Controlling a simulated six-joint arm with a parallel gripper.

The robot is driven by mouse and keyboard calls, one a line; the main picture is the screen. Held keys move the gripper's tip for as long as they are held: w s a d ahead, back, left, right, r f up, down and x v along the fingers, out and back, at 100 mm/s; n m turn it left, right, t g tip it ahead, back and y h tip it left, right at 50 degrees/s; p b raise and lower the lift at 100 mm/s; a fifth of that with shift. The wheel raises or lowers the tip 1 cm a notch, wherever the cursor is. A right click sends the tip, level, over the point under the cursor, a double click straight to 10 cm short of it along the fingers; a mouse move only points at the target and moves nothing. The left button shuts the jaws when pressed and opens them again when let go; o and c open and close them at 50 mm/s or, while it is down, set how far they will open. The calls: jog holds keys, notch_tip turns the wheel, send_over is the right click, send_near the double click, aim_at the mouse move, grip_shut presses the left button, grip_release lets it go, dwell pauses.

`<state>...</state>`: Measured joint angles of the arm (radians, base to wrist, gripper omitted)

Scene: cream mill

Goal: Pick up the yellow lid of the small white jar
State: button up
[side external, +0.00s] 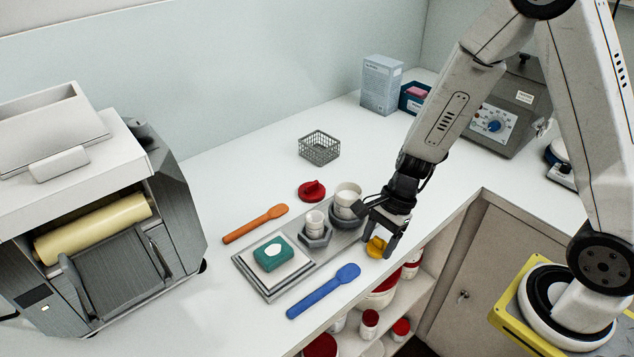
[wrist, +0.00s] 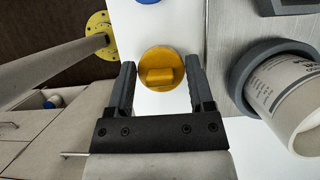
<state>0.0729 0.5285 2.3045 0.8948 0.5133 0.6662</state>
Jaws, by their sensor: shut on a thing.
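The yellow lid (side external: 376,247) is a round disc with a raised grip bar, at the front edge of the white counter. My gripper (side external: 378,245) is over it, pointing down, with a finger on either side. In the wrist view the lid (wrist: 160,68) lies between the two fingers (wrist: 161,78), which are shut on it. The small white jar (side external: 314,222) stands upright in a grey holder on the grey tray, left of my gripper. A larger white jar (side external: 347,195) stands behind it in a round grey holder.
A blue spatula (side external: 325,291) lies left of the lid, along the front edge. The tray also bears a green-and-white block (side external: 273,254). A red lid (side external: 312,191), an orange spatula (side external: 255,224) and a wire basket (side external: 319,148) lie farther back. Open shelves with red-lidded tubs are below.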

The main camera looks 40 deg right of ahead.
aim_at(310, 225)
jog(key=shift+r, duration=4.7)
jog(key=shift+n+g, duration=0.4)
jog(key=shift+n, duration=0.5)
jog(key=w+a, duration=0.2)
jog(key=w, duration=0.1)
jog(key=w+a+r, duration=0.1)
jog(key=w+a, duration=0.1)
jog(key=w, duration=0.1)
jog(key=w+a, duration=0.2)
jog(key=w, duration=0.2)
jog(key=shift+a+r, duration=0.2)
jog(key=shift+r, duration=0.2)
jog(key=shift+c, duration=0.2)
jog(key=shift+w+a+r, duration=0.1)
jog(key=shift+w+a, duration=0.35)
jog(key=shift+w, duration=0.05)
jog(key=shift+f, duration=0.2)
jog(key=shift+f, duration=2.1)
jog(key=shift+a+f, duration=0.1)
jog(key=shift+f, duration=0.5)
